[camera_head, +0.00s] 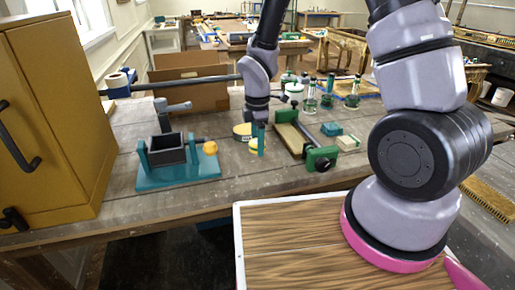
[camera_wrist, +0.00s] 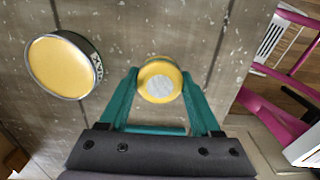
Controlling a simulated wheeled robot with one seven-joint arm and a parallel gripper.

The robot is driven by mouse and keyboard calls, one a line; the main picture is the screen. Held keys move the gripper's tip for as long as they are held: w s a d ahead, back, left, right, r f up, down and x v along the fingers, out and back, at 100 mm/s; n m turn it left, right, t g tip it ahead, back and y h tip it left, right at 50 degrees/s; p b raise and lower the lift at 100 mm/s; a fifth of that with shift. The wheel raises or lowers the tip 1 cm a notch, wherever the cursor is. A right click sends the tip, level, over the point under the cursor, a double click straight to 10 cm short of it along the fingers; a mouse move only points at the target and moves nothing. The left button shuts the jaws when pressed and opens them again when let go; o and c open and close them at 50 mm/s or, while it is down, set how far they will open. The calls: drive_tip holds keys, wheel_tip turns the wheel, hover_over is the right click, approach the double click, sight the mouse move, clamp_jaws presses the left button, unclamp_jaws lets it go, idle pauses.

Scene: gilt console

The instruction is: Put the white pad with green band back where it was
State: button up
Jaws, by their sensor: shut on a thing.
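My gripper (camera_wrist: 158,100) points down over the wooden bench, and its teal fingers also show in the head view (camera_head: 257,138). It is shut on a small round piece with a yellow rim and a mottled white face (camera_wrist: 160,84). In the head view the yellow part of this piece (camera_head: 257,149) shows below the fingers. No green band can be made out on it, and I cannot tell whether it touches the bench. A round yellow-topped tin with a dark lettered side (camera_wrist: 62,66) stands just beside it, apart from the fingers; it also shows in the head view (camera_head: 241,132).
A teal stand with a dark box (camera_head: 178,177) is left on the bench (camera_head: 125,205). A green-ended clamp or rail (camera_head: 303,140) lies close right of my gripper. Small teal and tan blocks (camera_head: 333,129), green-and-white jars (camera_head: 294,88) and a yellow cabinet (camera_head: 60,110) are around.

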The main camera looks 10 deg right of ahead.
drive_tip(key=shift+f, duration=1)
drive_tip(key=shift+f, duration=0.1)
drive_tip(key=o, duration=1.3)
